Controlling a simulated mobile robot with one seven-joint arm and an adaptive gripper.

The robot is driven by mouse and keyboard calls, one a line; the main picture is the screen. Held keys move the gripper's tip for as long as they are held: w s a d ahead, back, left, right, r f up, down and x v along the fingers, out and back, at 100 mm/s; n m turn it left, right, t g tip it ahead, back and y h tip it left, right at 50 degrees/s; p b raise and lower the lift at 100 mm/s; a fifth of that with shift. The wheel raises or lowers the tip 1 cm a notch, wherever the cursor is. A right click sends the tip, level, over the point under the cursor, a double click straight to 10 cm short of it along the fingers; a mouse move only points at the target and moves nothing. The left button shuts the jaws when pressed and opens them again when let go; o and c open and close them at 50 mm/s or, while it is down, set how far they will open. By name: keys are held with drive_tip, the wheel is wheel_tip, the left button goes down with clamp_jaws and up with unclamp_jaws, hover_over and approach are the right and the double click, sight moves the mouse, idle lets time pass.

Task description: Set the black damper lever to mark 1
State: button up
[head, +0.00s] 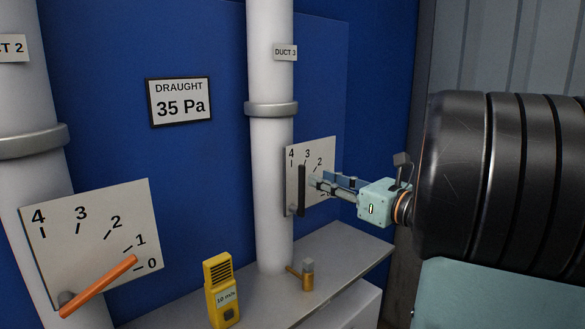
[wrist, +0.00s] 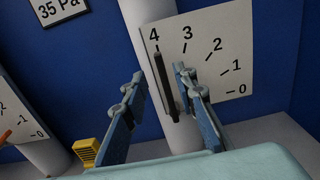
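The black damper lever (head: 302,190) is on the white dial plate (head: 322,155) of the duct 3 pipe. It stands nearly upright, and in the wrist view the lever (wrist: 164,82) points near mark 4. Mark 1 (wrist: 236,66) is lower right on the plate. My gripper (head: 314,183) is just right of the lever in the head view. In the wrist view my gripper (wrist: 163,76) is open, with the lever showing between its two fingers. I cannot tell whether a finger touches it. The right finger hides part of the plate near the lever's lower end.
A second dial with an orange lever (head: 98,287) is at the left, its lever near 0 and 1. A yellow meter (head: 221,290) and a small brass padlock-like item (head: 307,275) are on the grey ledge (head: 345,250) below. A draught sign (head: 180,100) reads 35 Pa.

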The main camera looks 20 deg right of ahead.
sight(305, 172)
drive_tip(key=p+x, duration=0.1)
drive_tip(key=x, duration=0.6)
drive_tip(key=shift+w+a, duration=0.1)
drive_tip(key=shift+w, duration=0.3)
drive_tip(key=shift+c, duration=0.3)
clamp_jaws()
